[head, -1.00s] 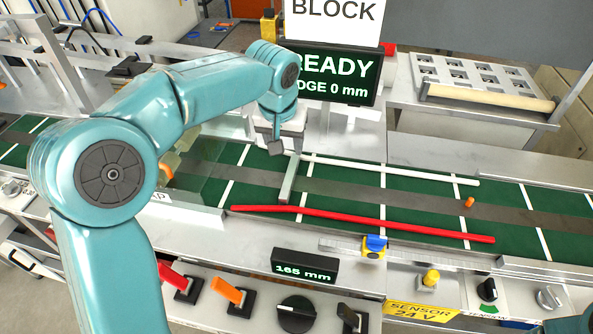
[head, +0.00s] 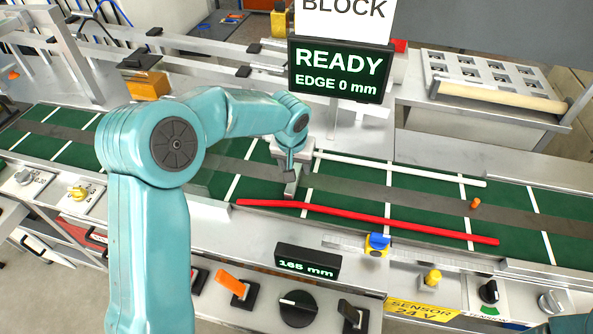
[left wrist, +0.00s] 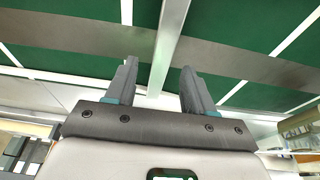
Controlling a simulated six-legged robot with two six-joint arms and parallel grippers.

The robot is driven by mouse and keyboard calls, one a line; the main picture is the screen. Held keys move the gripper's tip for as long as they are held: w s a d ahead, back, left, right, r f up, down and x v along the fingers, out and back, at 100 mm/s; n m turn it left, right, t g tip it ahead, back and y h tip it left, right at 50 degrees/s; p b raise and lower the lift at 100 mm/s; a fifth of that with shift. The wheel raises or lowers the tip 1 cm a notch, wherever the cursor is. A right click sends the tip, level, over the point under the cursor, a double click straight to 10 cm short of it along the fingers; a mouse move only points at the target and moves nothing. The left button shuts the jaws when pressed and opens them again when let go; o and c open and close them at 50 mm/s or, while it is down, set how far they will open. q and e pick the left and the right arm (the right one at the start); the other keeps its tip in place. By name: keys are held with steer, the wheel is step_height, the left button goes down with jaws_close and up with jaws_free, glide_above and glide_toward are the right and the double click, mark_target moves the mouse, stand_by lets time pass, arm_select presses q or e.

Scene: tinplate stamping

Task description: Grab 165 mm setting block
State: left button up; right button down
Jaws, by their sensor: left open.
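A grey metal bar, which looks like the setting block (head: 293,187), lies across the green belt between the white rod and the red rod. My left gripper (head: 288,174) is over the bar and hides part of it. In the left wrist view the bar (left wrist: 170,38) runs lengthwise toward the gap between the two open fingers (left wrist: 159,78). The fingers stand on either side of its line, and I cannot tell how far above it they are. A small display (head: 307,262) in front reads 165 mm. My right gripper is out of view.
A white rod (head: 400,170) and a long red rod (head: 370,222) lie on the belt (head: 510,205), with a small orange piece (head: 475,203) to the right. A READY, EDGE 0 mm screen (head: 340,70) stands behind. Knobs and levers line the front panel.

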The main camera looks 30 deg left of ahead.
mark_target(296, 169)
arm_select(q)
steer(key=shift+x, duration=1.1)
steer(key=shift+w+a+f, duration=0.15)
steer(key=shift+w+f, duration=0.05)
steer(key=shift+f, duration=0.25)
steer(key=shift+s+r, duration=0.1)
steer(key=c, duration=0.3)
jaws_close()
